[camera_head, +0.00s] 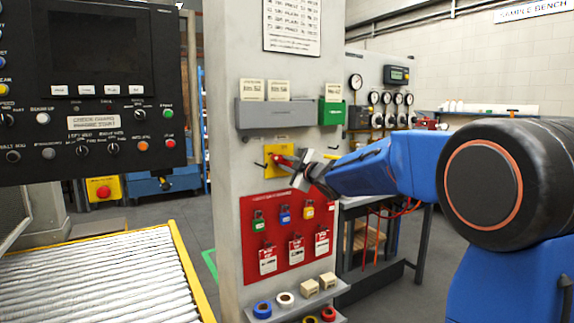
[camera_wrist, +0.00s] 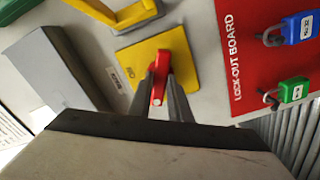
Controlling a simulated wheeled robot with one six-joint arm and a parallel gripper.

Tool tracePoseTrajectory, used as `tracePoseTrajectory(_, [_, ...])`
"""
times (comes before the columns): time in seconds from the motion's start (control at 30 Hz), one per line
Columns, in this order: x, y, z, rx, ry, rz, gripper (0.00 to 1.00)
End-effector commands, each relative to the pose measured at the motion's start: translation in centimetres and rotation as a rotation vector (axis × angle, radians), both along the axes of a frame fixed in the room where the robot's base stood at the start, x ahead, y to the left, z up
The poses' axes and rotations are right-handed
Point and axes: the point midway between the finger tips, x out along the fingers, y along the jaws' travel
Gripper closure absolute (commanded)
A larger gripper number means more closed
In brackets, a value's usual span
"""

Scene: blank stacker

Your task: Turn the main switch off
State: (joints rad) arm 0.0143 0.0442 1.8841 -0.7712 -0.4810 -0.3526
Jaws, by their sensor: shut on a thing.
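The main switch is a yellow plate (camera_head: 271,172) with a red handle (camera_head: 281,160) on the grey pillar, above the red lock-out board. The plate (camera_wrist: 187,65) and the red handle (camera_wrist: 160,68) also show in the wrist view. My gripper (camera_head: 300,172) reaches in from the right at the switch. In the wrist view my gripper (camera_wrist: 167,97) has its fingers on both sides of the red handle, shut on it. The handle's end shows between the fingers. I cannot tell from the plate's markings whether the handle stands at on or off.
The red lock-out board (camera_head: 250,228) below carries padlocks and tags. A grey box (camera_head: 275,114) and green box (camera_head: 332,113) are above. A shelf (camera_head: 297,303) with tape rolls juts out below. A yellow handle-like part (camera_wrist: 130,14) is close to the plate.

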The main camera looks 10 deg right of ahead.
Motion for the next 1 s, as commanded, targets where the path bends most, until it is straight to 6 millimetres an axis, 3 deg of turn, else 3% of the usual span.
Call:
tracePoseTrajectory(0.5, [-0.02,0.04,-0.20,-0.381,-0.121,0.000,1.00])
tracePoseTrajectory(1.0, [-0.03,0.05,-0.28,-0.497,-0.159,0.001,1.00])
